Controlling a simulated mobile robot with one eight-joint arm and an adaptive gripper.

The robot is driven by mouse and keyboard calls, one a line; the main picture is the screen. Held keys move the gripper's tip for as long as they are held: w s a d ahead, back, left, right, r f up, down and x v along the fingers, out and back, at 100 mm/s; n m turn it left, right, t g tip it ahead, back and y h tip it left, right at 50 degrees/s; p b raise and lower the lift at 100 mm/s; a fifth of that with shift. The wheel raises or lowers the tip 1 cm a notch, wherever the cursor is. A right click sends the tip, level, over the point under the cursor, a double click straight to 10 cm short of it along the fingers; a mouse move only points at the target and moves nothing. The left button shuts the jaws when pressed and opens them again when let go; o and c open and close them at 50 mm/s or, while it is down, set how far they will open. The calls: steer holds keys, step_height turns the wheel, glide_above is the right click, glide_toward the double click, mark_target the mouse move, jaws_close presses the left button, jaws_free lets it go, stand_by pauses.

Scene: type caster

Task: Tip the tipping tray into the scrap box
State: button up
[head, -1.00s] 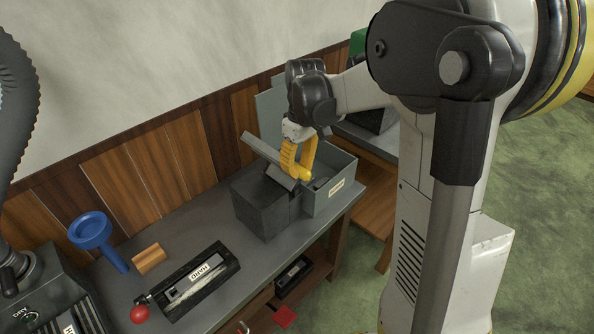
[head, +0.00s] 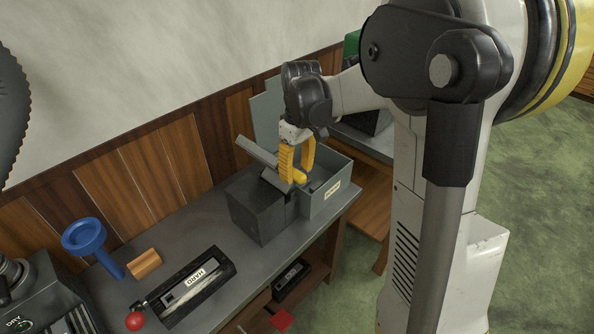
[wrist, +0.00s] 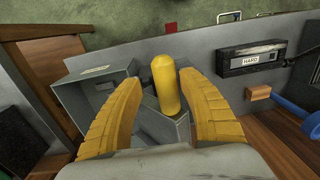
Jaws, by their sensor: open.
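The tipping tray (head: 257,150) is a grey, tilted trough on top of a dark grey block (head: 258,208). In the wrist view its grey plate (wrist: 172,132) shows under a yellow rounded handle (wrist: 166,84). The scrap box (head: 331,205) is a grey open box with a pale label, right beside the block; it also shows in the wrist view (wrist: 120,60). My gripper (head: 296,163) is open over the tray's right end. In the wrist view its yellow fingers stand on either side of the handle, with gaps visible. The tray's underside is hidden.
Left on the bench lie a black HARD-labelled case (head: 188,286), a wooden block (head: 145,263), a blue funnel-like piece (head: 85,236) and a red ball (head: 135,321). A grey panel (head: 267,106) stands behind the scrap box, near the wall.

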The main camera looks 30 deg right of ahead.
step_height(320, 180, up, 12)
steer(key=shift+d, duration=0.3)
stand_by(0.4)
